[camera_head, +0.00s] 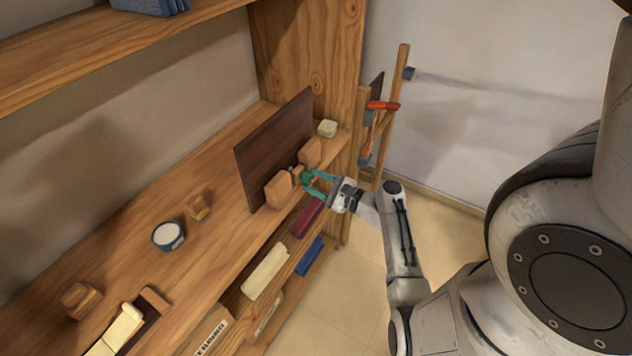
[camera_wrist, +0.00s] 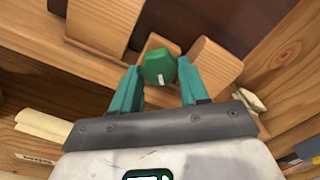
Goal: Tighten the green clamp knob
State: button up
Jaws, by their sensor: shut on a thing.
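The green clamp knob (camera_wrist: 159,66) has a white mark on its face and sits between two wooden blocks. In the head view the knob (camera_head: 306,178) is small, in front of the dark upright board (camera_head: 275,150). My gripper (camera_head: 312,184) reaches it from the right, at the bench's front edge. In the wrist view my gripper (camera_wrist: 160,70) has one teal finger on each side of the knob and is shut on it. The left wooden block (camera_head: 279,190) and right wooden block (camera_head: 310,152) flank the knob. The clamp's parts behind the knob are mostly hidden.
A round blue-rimmed container (camera_head: 168,236) and a small wooden block (camera_head: 199,206) stand on the bench. Pale keys (camera_head: 122,326) lie at the lower left. A shelf below holds a dark red item (camera_head: 306,217). A wooden rack (camera_head: 397,100) stands at the right.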

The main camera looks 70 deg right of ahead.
jog(key=o, duration=1)
jog(key=b+v, duration=0.2)
jog(key=v, duration=0.9)
jog(key=shift+d+f, duration=0.1)
jog(key=shift+w, duration=0.1)
jog(key=w+a+f+n+g+y, duration=0.3)
jog(key=a+f+n+g+y, duration=0.15)
jog(key=a+n, duration=0.45)
jog(key=w+a+f+n+g+y, duration=0.3)
jog(key=a+n+g+y, duration=0.15)
jog(key=a+n, duration=0.4)
jog(key=s+a+r+n+g+h, duration=0.1)
jog(key=s+a+n+g, duration=0.1)
jog(key=a+n, duration=0.2)
jog(key=s+a+r+n+g+h, duration=0.1)
jog(key=a+r+n+g+h, duration=0.1)
jog(key=a+n+g, duration=0.1)
jog(key=s+a+r+n+g+h, duration=0.1)
jog(key=s+a+n+g, duration=0.1)
jog(key=a+n, duration=0.2)
jog(key=shift+s+a+r+n+h, duration=0.3)
jog(key=shift+a+r+n+h, duration=0.1)
jog(key=shift+n, duration=0.45)
